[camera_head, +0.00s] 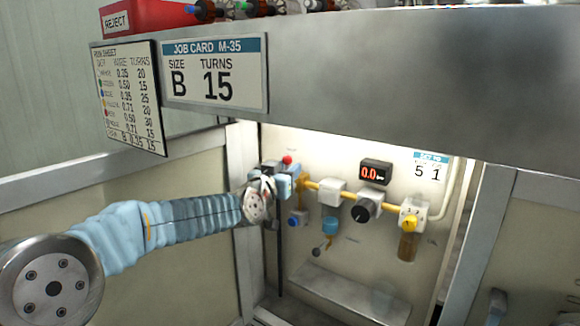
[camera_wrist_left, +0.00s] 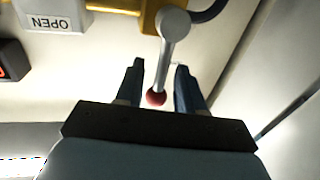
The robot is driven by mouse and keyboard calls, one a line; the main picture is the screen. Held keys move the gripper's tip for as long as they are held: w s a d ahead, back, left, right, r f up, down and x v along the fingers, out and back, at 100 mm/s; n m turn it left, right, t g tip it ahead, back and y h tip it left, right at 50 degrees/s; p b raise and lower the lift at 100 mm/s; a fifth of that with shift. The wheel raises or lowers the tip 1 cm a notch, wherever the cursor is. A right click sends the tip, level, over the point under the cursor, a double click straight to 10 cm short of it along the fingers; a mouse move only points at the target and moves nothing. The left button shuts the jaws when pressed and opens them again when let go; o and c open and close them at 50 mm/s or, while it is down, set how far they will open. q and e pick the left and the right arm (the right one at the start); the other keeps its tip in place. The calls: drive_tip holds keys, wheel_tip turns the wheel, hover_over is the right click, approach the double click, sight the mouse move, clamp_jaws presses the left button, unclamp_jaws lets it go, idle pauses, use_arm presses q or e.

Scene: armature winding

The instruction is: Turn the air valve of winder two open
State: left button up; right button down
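The air valve is a yellow body (camera_wrist_left: 152,14) with a grey lever (camera_wrist_left: 170,45) ending in a red ball (camera_wrist_left: 155,98), seen in the left wrist view. My left gripper (camera_wrist_left: 160,66) is open, with one dark finger on each side of the lever. The red ball lies between the fingers, and a gap shows on both sides. In the head view the red ball (camera_head: 288,160) shows just above my left gripper (camera_head: 280,182), at the left end of the yellow pipe. The gripper hides most of the valve there. My right gripper is in neither view.
A label reading OPEN (camera_wrist_left: 52,23) is beside the valve. The bench front (camera_head: 400,80) overhangs the panel.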

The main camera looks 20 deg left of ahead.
use_arm(q)
drive_tip(key=shift+w+d, duration=0.2)
drive_tip(key=shift+w, duration=1)
clamp_jaws()
